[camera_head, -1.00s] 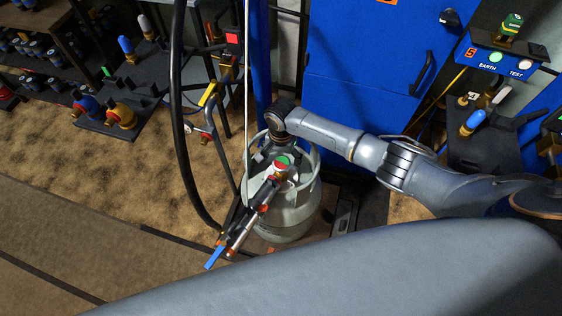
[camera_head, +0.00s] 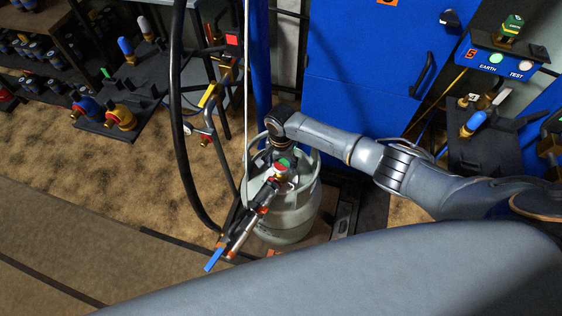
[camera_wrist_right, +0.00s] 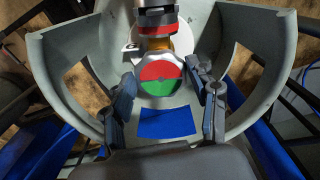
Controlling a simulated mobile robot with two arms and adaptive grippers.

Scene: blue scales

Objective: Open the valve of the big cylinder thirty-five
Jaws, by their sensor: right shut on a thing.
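The big grey cylinder (camera_head: 292,215) stands upright with a collar around its top; no number is readable on it. Its valve has a round cap, half red and half green, seen in the right wrist view (camera_wrist_right: 160,82), red side up in that picture. My right gripper (camera_head: 275,160) reaches down into the collar from above. In the right wrist view its fingers (camera_wrist_right: 162,95) sit on either side of the valve and are shut on it; the exact contact is hard to see. A blue label (camera_wrist_right: 167,122) is below the valve. My left gripper is not in view.
A regulator with a blue lever (camera_head: 214,259) and a black hose (camera_head: 176,120) are at the cylinder's left. A blue cabinet (camera_head: 365,70) stands behind. A bench (camera_head: 500,150) with fittings is at right. Carpeted floor at left is open.

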